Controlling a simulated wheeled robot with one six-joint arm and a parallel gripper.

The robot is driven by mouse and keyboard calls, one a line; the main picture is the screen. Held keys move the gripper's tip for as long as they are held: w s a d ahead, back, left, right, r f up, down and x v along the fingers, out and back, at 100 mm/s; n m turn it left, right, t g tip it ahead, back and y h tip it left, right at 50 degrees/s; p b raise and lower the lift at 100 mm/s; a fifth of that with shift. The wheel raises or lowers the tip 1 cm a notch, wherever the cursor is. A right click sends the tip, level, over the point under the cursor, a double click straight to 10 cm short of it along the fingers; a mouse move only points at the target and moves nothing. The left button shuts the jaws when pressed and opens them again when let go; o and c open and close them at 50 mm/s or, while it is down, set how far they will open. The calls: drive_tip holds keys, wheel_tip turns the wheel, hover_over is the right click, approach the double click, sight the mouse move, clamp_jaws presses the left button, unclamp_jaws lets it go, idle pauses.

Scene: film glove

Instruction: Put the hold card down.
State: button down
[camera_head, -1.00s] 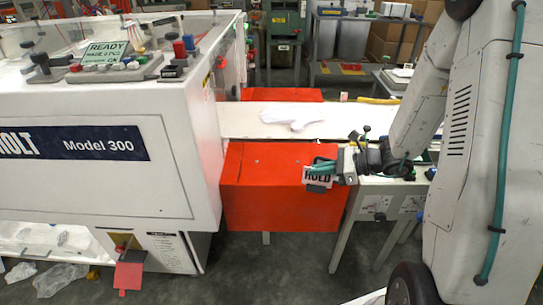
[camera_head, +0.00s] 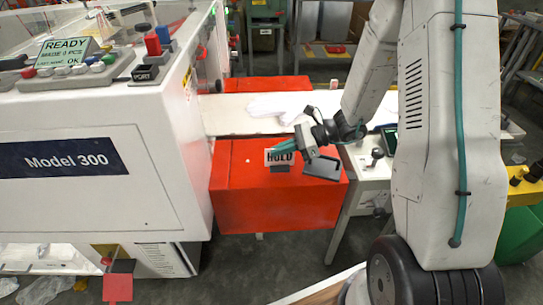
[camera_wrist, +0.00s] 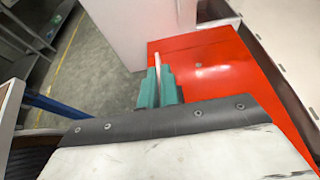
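The hold card (camera_head: 279,156) is a small white plate with black HOLD lettering. A dark grey piece shows just below it. My gripper (camera_head: 285,147) has teal fingers closed on the card from the right and above. In the wrist view, the fingers (camera_wrist: 160,90) pinch the card (camera_wrist: 157,66), which shows as a thin pale strip edge-on. The card is upright in front of the red box (camera_head: 240,200) in the picture. I cannot tell whether it touches the box.
The white Model 300 machine (camera_head: 165,185) stands at the left, with a grey control panel (camera_head: 85,75) on top. A pale conveyor (camera_head: 225,115) behind the red box carries a white glove (camera_head: 272,105). A bench with a small screen stands right of the red box.

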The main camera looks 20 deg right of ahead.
drive_tip(key=shift+w+a+f, duration=0.1)
drive_tip(key=shift+w+a, duration=0.65)
drive_tip(key=shift+w+a+f, duration=0.1)
drive_tip(key=shift+w+f, duration=0.05)
drive_tip(key=shift+f, duration=0.75)
drive_tip(key=shift+w+a+f, duration=0.1)
drive_tip(key=shift+f, duration=0.8)
drive_tip(key=shift+f, duration=0.15)
drive_tip(key=c, duration=1.6)
unclamp_jaws()
